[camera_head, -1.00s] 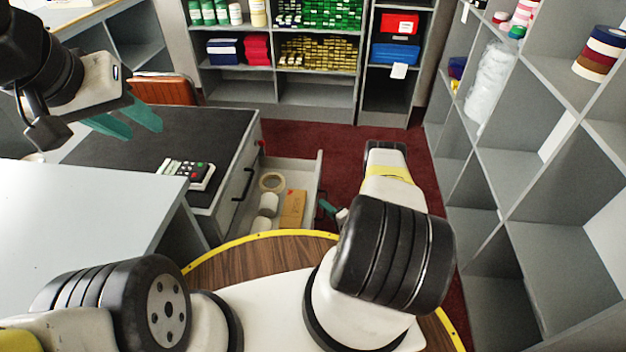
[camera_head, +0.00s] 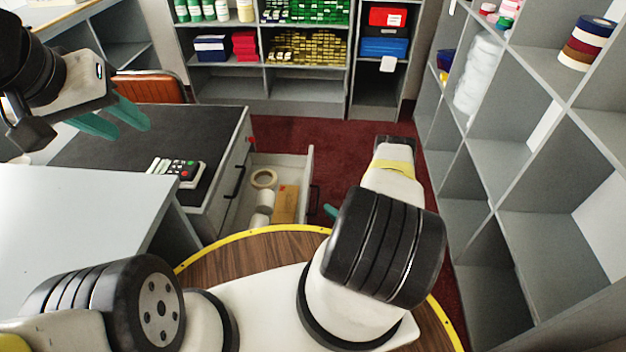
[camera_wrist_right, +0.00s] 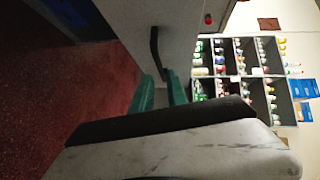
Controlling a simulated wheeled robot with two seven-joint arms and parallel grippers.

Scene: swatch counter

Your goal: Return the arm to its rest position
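My left gripper (camera_head: 118,118) hangs at the upper left in the head view, over the dark counter top; its teal fingers are apart with nothing between them. My right arm (camera_head: 385,245) reaches forward over the round wooden base edge. Its gripper is mostly hidden behind the arm in the head view, with only a teal fingertip (camera_head: 331,211) showing beside the open drawer. In the right wrist view the right gripper (camera_wrist_right: 160,88) has its two fingers apart and empty. A dark handle (camera_wrist_right: 155,45) on a grey front shows beyond them; I cannot tell the exact distance.
The open drawer (camera_head: 309,165) holds a tape roll (camera_head: 264,179), a brown box (camera_head: 285,205) and white rolls. A calculator-like device (camera_head: 184,170) lies on the dark counter (camera_head: 120,140). Grey shelving (camera_head: 500,160) stands close on the right. Red floor (camera_head: 345,150) is clear ahead.

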